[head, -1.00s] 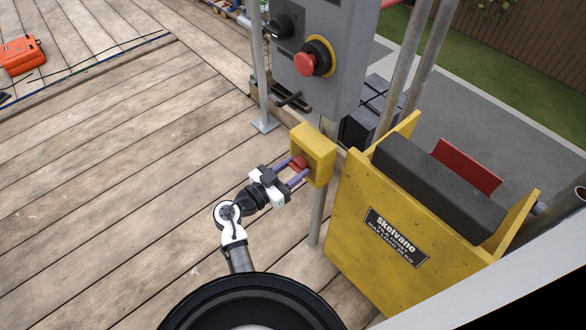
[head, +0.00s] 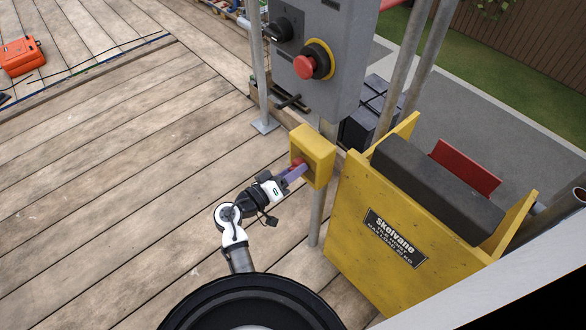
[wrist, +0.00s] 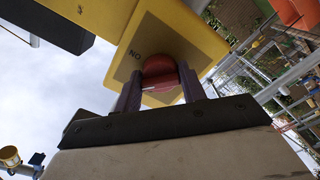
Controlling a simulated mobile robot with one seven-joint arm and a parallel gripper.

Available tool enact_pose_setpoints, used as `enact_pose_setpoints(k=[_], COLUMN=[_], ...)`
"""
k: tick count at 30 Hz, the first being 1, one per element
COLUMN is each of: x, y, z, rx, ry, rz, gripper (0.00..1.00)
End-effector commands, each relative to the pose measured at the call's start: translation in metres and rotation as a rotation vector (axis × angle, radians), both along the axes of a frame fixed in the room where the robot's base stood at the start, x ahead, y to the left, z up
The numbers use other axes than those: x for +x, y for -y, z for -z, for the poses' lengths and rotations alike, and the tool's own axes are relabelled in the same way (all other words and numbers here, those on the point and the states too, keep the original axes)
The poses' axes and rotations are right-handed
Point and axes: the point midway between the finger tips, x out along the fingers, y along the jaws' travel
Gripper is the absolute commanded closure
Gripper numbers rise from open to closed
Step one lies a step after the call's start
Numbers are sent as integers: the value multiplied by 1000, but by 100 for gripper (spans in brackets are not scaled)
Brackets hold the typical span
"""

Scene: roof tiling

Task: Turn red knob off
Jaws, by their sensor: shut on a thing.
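The red knob (wrist: 160,74) is on the front of a yellow box (wrist: 182,32) and sits between my two gripper fingers in the wrist view. In the head view only a small part of the red knob (head: 297,162) shows on the yellow box (head: 316,147), behind my fingers. My gripper (head: 297,171) is shut on the knob, with a finger on each side of it. The gripper also shows in the wrist view (wrist: 162,90). Letters, seemingly "NO", are printed on the box face beside the knob. The rest of the label is hidden.
A grey control box (head: 330,50) with a red push button (head: 304,67) and a black rotary switch (head: 282,28) stands above and behind. A yellow carrier (head: 375,235) marked "Skelvane" stands close on the right.

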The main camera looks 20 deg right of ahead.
Motion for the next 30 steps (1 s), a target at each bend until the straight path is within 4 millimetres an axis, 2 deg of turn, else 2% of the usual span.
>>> enact_pose_setpoints(k=[18,30], x=[0,0], y=[0,0], z=[-4,-3], rx=[-188,-254], ry=[-520,-696], rz=[-2,-2], gripper=[82,82])
